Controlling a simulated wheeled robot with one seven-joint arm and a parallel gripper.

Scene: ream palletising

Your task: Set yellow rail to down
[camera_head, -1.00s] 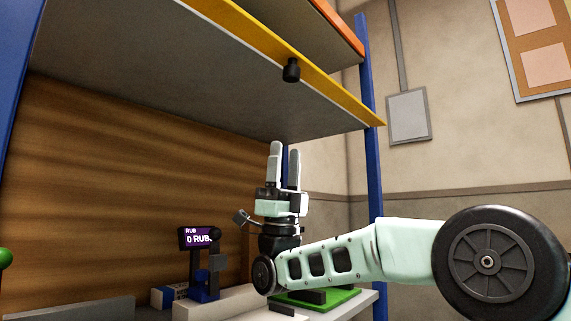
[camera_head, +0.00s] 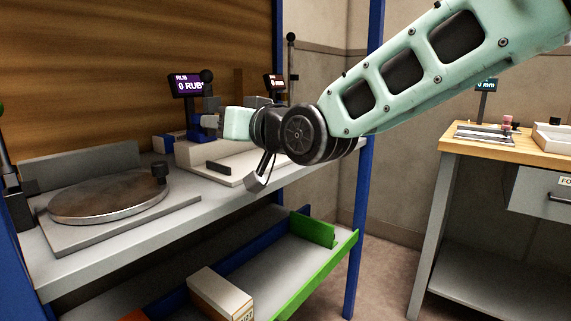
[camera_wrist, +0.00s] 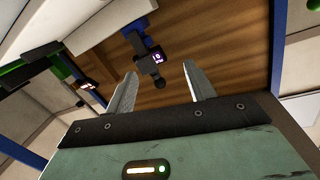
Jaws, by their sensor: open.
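The yellow rail is not in any present view; one second ago it ran along the front edge of the upper shelf, with a black knob on it. My gripper (camera_head: 208,114) is above the grey worktop, pointing left towards the purple-lit display (camera_head: 186,86). In the wrist view my gripper (camera_wrist: 160,72) has its two fingers spread with nothing held between them. The display (camera_wrist: 152,61) shows beyond and between the fingertips; I cannot tell whether they touch it.
A round turntable (camera_head: 110,196) with a black knob sits at the worktop's left. Below, a lower shelf has a green front rail (camera_head: 316,277) and a cardboard box (camera_head: 220,293). A wooden-topped bench (camera_head: 478,146) stands at the right. Blue posts frame the rack.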

